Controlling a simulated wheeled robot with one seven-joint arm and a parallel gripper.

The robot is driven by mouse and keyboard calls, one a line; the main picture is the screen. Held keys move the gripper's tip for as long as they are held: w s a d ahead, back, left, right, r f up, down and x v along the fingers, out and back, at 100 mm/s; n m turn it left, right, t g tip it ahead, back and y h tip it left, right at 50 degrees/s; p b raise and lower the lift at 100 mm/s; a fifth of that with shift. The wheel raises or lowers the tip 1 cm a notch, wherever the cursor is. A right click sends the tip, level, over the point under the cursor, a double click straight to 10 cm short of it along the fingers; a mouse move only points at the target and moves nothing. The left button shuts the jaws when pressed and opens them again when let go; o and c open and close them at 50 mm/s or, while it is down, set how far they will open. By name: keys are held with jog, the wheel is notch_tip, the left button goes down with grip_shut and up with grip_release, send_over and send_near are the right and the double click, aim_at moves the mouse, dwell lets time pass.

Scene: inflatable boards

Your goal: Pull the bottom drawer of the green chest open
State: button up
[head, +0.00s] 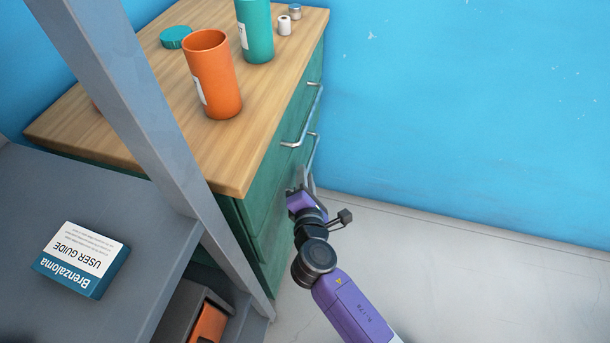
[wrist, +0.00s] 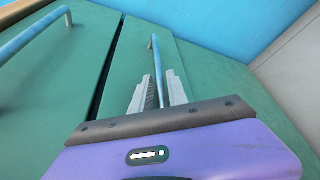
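The green chest (head: 258,215) stands against the blue wall with a wooden top. Its front faces right in the head view and is seen at a steep angle. In the wrist view, the bottom drawer (wrist: 190,70) is the panel nearest the floor, and it looks closed. Its bar handle (wrist: 154,55) runs between the two fingers of my gripper (wrist: 159,80). The fingers stand apart, one on each side of the bar, with narrow gaps showing. In the head view my gripper (head: 308,182) is low at the chest front, and my wrist partly hides the handle there.
An orange cup (head: 212,75), a teal container (head: 255,32) and a green lid (head: 176,37) stand on the chest top. A grey shelf (head: 60,190) with a boxed guide (head: 80,259) is at left. The floor (head: 450,265) right of the chest is clear.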

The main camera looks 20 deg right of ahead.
jog(key=shift+w+d+f, duration=0.1)
jog(key=shift+w+d, duration=0.05)
jog(key=shift+w, duration=0.25)
jog(key=shift+c, duration=0.4)
grip_shut()
dwell(0.8)
